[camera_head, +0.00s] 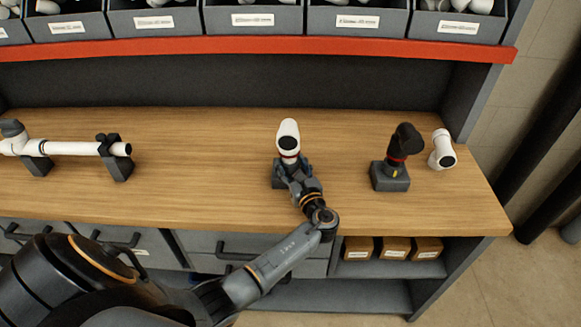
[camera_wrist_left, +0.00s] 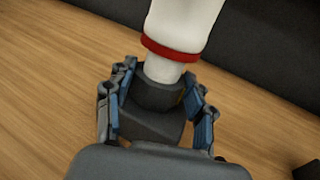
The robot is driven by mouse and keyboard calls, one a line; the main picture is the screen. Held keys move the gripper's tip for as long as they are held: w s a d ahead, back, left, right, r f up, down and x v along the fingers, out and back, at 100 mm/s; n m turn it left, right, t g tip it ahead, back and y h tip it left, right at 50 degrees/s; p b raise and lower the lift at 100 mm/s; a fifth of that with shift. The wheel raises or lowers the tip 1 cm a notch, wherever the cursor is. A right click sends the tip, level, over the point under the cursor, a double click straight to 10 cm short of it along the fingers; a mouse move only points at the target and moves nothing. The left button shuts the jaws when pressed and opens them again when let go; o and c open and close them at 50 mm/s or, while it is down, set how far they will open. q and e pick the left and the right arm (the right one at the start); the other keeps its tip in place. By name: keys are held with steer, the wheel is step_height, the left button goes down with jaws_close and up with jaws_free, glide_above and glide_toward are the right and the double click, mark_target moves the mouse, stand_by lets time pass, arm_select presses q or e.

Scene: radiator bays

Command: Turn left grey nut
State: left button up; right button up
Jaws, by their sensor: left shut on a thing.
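A white elbow fitting (camera_head: 288,135) with a red ring stands upright on a dark mount (camera_head: 277,178) at the middle of the bench. It also shows in the left wrist view (camera_wrist_left: 182,25). The dark grey nut (camera_wrist_left: 157,95) sits just below the red ring (camera_wrist_left: 172,50), around the lower white pipe. My left gripper (camera_head: 291,170) reaches in from the front. Its two blue-padded fingers (camera_wrist_left: 157,100) lie either side of the nut, shut on it. In the head view, the gripper hides most of the nut and mount. My right gripper is not in view.
A black fitting (camera_head: 405,140) on a grey block (camera_head: 390,178) and a loose white elbow (camera_head: 442,153) stand to the right. A white pipe (camera_head: 75,148) lies on clamps at left. A red shelf edge (camera_head: 250,46) with grey bins runs above. The wooden bench (camera_head: 205,165) is clear between.

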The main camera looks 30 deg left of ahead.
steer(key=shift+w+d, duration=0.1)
arm_select(q)
steer(key=o, duration=1.1)
steer(key=shift+c, duration=0.2)
steer(key=shift+o, duration=0.6)
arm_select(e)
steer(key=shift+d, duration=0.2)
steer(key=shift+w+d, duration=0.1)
arm_select(q)
steer(key=v, duration=1.2)
steer(key=shift+w+d, duration=0.1)
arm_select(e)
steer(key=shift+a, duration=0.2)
